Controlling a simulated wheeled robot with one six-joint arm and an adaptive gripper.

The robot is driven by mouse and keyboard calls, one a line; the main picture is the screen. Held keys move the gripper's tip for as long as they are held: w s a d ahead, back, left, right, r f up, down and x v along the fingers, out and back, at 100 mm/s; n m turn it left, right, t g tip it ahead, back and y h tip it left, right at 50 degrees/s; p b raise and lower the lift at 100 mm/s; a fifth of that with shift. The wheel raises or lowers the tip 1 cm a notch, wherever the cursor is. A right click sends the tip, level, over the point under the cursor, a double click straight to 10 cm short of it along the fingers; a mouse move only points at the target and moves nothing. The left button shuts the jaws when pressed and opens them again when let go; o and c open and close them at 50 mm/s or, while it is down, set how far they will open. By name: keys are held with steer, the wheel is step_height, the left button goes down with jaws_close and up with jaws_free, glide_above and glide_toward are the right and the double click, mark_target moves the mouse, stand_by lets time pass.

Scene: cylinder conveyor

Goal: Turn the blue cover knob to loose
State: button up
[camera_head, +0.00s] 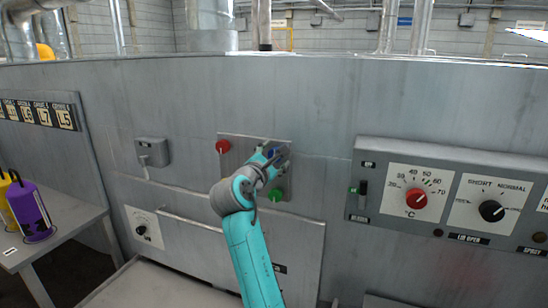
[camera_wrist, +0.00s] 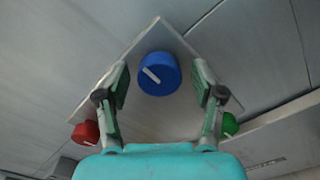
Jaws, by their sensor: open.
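The blue cover knob (camera_wrist: 158,74) is round with a white pointer line, mounted on a grey plate (camera_wrist: 152,36). In the wrist view it sits between and a little beyond the fingertips of my gripper (camera_wrist: 160,85). My gripper is open, with one finger to each side of the knob, and neither finger visibly touches it. In the head view my gripper (camera_head: 280,154) is in front of the plate and covers most of the blue knob (camera_head: 271,153). The pointer line lies aslant in the wrist view.
On the same plate are a red knob (camera_head: 222,146) at the left and a green knob (camera_head: 275,195) below. A control panel (camera_head: 450,165) with red and black dials juts out at the right. A table (camera_head: 62,232) with purple and yellow containers stands at the left.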

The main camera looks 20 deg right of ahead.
steer(key=v, duration=1.2)
steer(key=shift+s+a, duration=0.1)
